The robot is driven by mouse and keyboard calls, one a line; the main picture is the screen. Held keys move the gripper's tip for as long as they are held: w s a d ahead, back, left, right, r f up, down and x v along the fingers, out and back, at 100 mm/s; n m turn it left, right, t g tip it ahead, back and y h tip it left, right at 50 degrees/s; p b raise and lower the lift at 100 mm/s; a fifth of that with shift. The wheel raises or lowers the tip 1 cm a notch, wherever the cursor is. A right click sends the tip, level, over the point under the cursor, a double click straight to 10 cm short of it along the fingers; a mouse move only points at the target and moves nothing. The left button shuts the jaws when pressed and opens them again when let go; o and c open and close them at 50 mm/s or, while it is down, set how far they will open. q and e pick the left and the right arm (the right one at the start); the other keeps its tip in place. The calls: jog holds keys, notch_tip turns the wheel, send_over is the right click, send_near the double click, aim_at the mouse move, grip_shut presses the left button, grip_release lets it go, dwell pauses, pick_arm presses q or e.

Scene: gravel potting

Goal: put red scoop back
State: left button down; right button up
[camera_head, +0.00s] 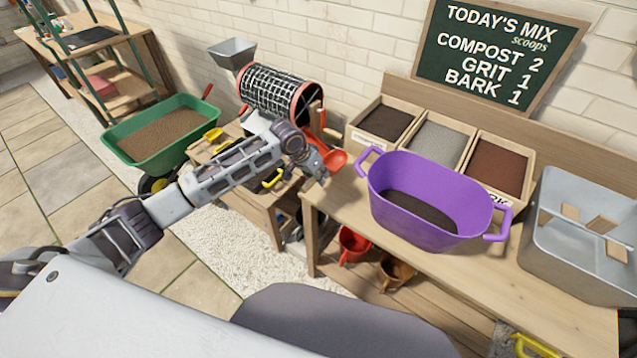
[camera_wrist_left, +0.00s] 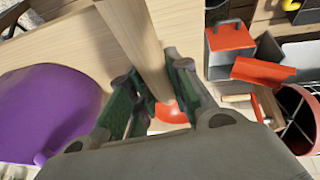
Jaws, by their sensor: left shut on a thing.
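The red scoop (camera_head: 335,160) is at the end of my left arm, above the left end of the potting bench (camera_head: 335,205). My left gripper (camera_head: 318,168) is shut on it. In the left wrist view a pale wooden shaft, which looks like the scoop's handle (camera_wrist_left: 140,45), runs between the fingers (camera_wrist_left: 158,108). The red bowl (camera_wrist_left: 172,113) shows just beyond them, partly hidden. Whether the bowl holds anything I cannot tell. My right gripper is not in view.
The purple tub (camera_head: 432,232) with dark material stands right of the gripper. Behind it are wooden bins (camera_head: 460,178) of dark, grey and reddish-brown material. A grey container (camera_head: 575,255) stands at far right. Left are a sieve drum (camera_head: 272,92) and a green barrow (camera_head: 150,152).

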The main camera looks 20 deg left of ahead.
pick_arm(q)
jog(key=shift+f, duration=1.95)
jog(key=c, duration=1.4)
grip_release()
jog(key=shift+o, duration=0.4)
jog(key=shift+r, duration=0.2)
jog(key=shift+s+a+r, duration=0.25)
jog(key=shift+r, duration=0.3)
jog(key=v, duration=1)
jog(key=shift+r, duration=0.25)
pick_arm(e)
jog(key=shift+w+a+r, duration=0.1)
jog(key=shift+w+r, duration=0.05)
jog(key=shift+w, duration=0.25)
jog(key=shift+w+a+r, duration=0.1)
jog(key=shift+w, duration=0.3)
